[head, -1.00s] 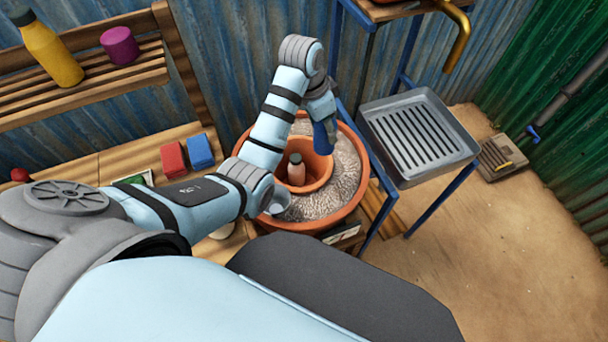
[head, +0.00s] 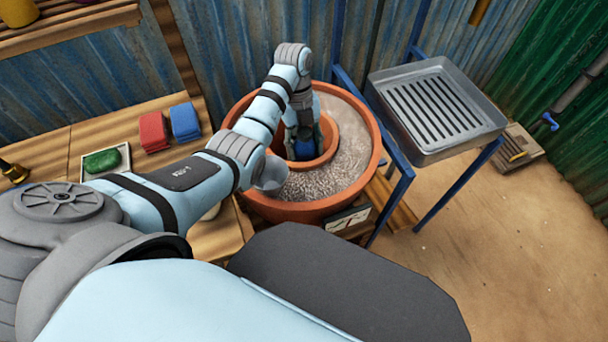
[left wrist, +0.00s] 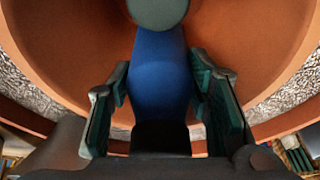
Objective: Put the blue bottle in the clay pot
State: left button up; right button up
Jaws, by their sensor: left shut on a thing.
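The blue bottle (head: 304,148) is between the fingers of my left gripper (head: 303,131), which is shut on it. In the head view its visible part is inside the small inner clay pot (head: 333,134), below the rim. The left wrist view shows the blue bottle (left wrist: 158,75) between both fingers, with the orange clay wall around it. A round grey-green end (left wrist: 158,11) shows beyond the bottle; I cannot tell what it belongs to. Whether the bottle touches the pot floor is hidden. My right gripper is not in view.
The inner pot sits in grey gravel (head: 350,150) within a large clay pot (head: 374,140). A slatted metal tray (head: 480,132) on a blue stand is to the right. Red (head: 153,130) and blue (head: 184,121) blocks and a green item on a tray (head: 102,162) lie left.

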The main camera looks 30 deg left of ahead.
pick_arm(q)
notch_tip(320, 180, down, 7)
jog(key=shift+r+b, duration=0.15)
jog(key=shift+b, duration=0.8)
jog(key=shift+r, duration=0.1)
jog(key=o, duration=1.5)
jog(key=shift+o, duration=0.2)
jog(key=p+v, duration=0.3)
jog(key=v, duration=0.9)
jog(key=shift+p, duration=0.3)
jog(key=shift+s+r, duration=0.1)
